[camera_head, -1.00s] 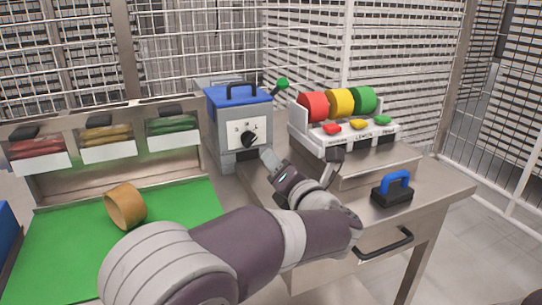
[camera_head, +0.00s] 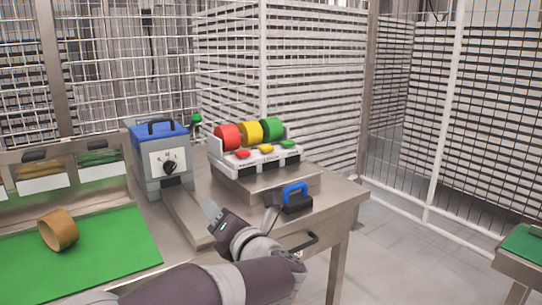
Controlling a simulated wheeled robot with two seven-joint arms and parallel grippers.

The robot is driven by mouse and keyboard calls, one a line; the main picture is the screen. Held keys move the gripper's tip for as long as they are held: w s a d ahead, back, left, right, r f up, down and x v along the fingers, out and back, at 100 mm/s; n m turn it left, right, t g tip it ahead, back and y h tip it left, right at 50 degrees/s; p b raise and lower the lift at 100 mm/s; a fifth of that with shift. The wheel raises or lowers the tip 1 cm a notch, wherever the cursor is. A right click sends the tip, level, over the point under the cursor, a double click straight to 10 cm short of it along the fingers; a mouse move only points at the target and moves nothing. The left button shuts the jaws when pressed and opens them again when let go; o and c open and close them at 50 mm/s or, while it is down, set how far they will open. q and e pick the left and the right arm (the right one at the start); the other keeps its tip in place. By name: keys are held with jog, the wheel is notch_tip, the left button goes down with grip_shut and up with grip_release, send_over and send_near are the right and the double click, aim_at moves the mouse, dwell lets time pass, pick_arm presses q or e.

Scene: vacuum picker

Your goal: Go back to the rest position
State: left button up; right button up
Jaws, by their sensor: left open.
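My left gripper (camera_head: 243,214) is open and empty in the head view. It hangs over the front part of the steel table (camera_head: 343,197), in front of the grey box with a blue lid (camera_head: 160,158). One finger points towards the box and the other stands just left of the black block with a blue handle (camera_head: 294,199). I cannot tell whether that finger touches the block. My left arm comes in from the bottom of the view. My right gripper is not in view.
A stand with red, yellow and green rolls (camera_head: 248,158) is at the table's back. A drawer handle (camera_head: 303,243) juts from the front.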

pick_arm(q)
jog(key=w+d+f+m+t+h, duration=0.15)
jog(key=d+f+m+h, duration=0.5)
jog(key=m, duration=0.65)
jog(key=s+d+f+m+g+h, duration=0.2)
jog(key=f+m+g+h, duration=0.1)
jog(key=f+m, duration=0.25)
jog(key=s+d+f+m+g+h, duration=0.2)
jog(key=f+m+h, duration=0.2)
jog(key=m, duration=0.3)
jog(key=s+a+f+m+g+y, duration=0.2)
jog(key=s+a+f+m+g, duration=0.35)
jog(key=s+a, duration=0.4)
jog(key=s+a+f+m+g+y, duration=0.1)
jog(key=s+a+f+m+g, duration=0.5)
jog(key=s, duration=0.6)
jog(key=a+r+n+t+p, duration=0.1)
jog(key=a+r+n+p, duration=0.2)
jog(key=r+p, duration=2.4)
jog(key=shift+a+r+p, duration=0.15)
jog(key=shift+r+p, duration=0.15)
jog(key=shift+p, duration=0.25)
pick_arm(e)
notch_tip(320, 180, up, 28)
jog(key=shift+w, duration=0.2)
